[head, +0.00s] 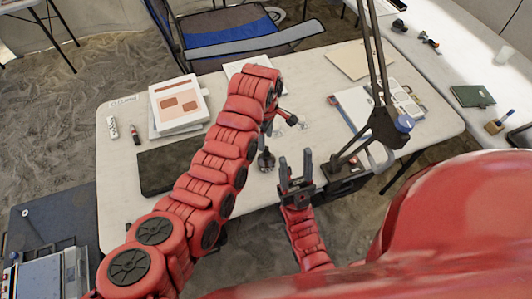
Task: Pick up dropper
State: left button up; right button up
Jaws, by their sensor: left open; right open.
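I cannot make out the dropper for certain. A small dark piece with a reddish end (289,117) shows just right of my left arm's far end; it may be the dropper, but it is too small to tell. My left arm arches over the table, and its gripper (268,128) is partly hidden by the arm, seemingly empty. My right gripper (296,178) is open and empty at the table's front edge, its two grey fingers pointing up and away. Small clear pieces (304,127) lie on the table beyond it.
The white table (230,190) holds a stack of papers (178,105), a dark mat (165,170), a small tube (113,127), a dark round knob-like item (266,160) and a blue-edged sheet (355,105). A dark lamp (384,125) stands right of my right gripper.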

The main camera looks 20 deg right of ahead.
aim_at(266, 148)
pick_arm(q)
jog(key=shift+f, duration=0.85)
jog(key=shift+d+f+p, duration=0.1)
jog(key=shift+f+p, duration=0.65)
jog(key=shift+w+f, duration=0.1)
jog(key=shift+f, duration=0.5)
jog(key=shift+d+f+b, duration=0.1)
jog(key=shift+f+b, duration=0.4)
jog(key=shift+f, duration=0.8)
grip_shut()
